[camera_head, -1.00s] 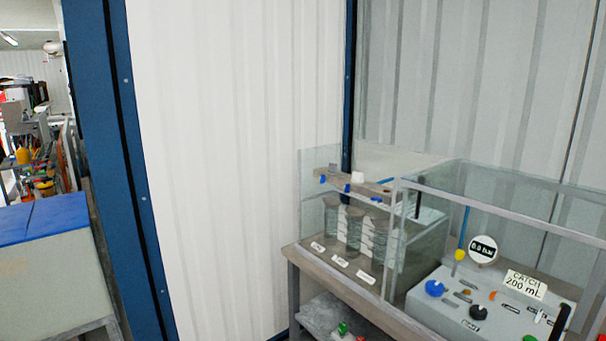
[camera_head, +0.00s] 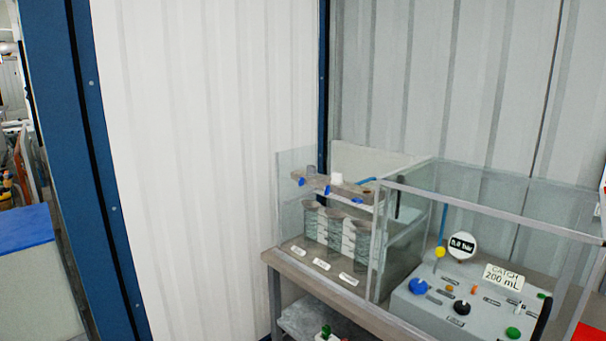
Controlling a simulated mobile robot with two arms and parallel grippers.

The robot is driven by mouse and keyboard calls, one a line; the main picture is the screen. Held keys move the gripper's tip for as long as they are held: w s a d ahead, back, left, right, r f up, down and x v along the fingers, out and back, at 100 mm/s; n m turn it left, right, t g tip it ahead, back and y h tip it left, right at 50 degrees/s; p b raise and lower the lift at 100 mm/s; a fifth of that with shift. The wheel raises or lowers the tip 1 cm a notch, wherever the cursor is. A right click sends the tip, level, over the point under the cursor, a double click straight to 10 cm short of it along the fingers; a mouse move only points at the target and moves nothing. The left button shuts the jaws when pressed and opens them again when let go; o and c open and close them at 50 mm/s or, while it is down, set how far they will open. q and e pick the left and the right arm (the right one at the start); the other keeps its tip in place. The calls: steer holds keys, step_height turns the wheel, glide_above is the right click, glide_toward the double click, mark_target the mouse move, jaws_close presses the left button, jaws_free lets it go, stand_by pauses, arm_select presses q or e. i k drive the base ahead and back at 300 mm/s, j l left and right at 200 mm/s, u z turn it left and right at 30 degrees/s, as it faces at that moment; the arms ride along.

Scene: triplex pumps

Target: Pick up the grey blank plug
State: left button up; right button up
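I cannot single out a grey blank plug with certainty. A small greyish piece (camera_head: 311,171) stands at the left end of a raised brown rack (camera_head: 322,184) inside the clear-walled enclosure, too small to identify. A white cap-like piece (camera_head: 337,178) stands beside it on the rack, with blue bits along the rack's front. Neither of my grippers is in view.
A bench (camera_head: 300,278) carries the enclosure, with several ribbed cylinders below the rack. A grey control panel (camera_head: 455,307) with coloured knobs and a "CATCH 200 mL" sign (camera_head: 503,277) is at right. A lower shelf (camera_head: 305,318) holds small items. A blue post (camera_head: 75,120) stands left.

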mark_target(311, 169)
steer(key=i+j+z, duration=0.15)
steer(key=i+j, duration=0.7)
steer(key=i, duration=0.05)
